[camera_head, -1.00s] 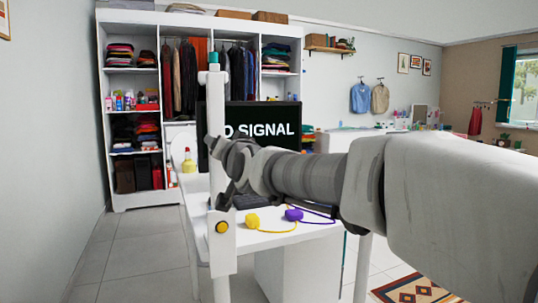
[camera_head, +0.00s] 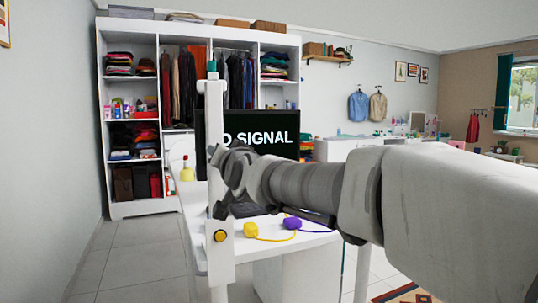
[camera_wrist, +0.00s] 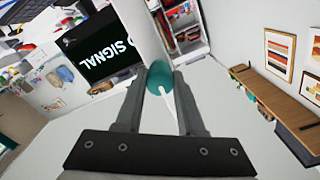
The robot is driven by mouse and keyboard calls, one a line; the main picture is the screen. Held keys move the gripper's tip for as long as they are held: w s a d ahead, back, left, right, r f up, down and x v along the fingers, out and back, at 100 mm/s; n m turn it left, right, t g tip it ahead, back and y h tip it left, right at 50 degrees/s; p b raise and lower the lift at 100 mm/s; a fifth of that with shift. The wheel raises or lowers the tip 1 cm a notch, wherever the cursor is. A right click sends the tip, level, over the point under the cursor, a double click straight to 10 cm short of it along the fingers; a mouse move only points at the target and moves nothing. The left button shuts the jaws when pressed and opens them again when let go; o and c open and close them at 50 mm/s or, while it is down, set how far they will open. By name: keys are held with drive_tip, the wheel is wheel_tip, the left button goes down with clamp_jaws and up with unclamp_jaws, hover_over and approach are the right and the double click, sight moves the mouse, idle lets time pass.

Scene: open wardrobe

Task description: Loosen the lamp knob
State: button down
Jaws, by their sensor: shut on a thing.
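In the wrist view, a teal cylindrical knob (camera_wrist: 160,74) with a thin white rod sits between the two grey fingertips of my gripper (camera_wrist: 168,72). The fingers are shut on it. In the head view, my gripper is partly hidden at the post, and its fingertips cannot be made out.
A white desk (camera_head: 275,245) behind the post holds a black monitor (camera_head: 270,148), yellow yarn (camera_head: 250,230) and purple yarn (camera_head: 292,223). A full wardrobe (camera_head: 107,190) stands at the back. Grey floor (camera_head: 125,265) at the left is clear.

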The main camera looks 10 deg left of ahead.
drive_tip(key=shift+r+n+p, duration=0.1)
drive_tip(key=shift+n+p, duration=1.1)
drive_tip(key=shift+n, duration=0.8)
drive_tip(key=n+p, duration=0.1)
drive_tip(key=n, duration=0.3)
drive_tip(key=shift+n, duration=0.3)
drive_tip(key=n+p, duration=0.1)
drive_tip(key=n, duration=0.7)
drive_tip(key=shift+s+n+p, duration=0.1)
drive_tip(key=shift+n+p, duration=0.25)
drive_tip(key=shift+n, duration=0.05)
drive_tip(key=shift+c, duration=2.2)
unclamp_jaws()
drive_tip(key=shift+c, duration=0.4)
drive_tip(key=shift+f, duration=0.2)
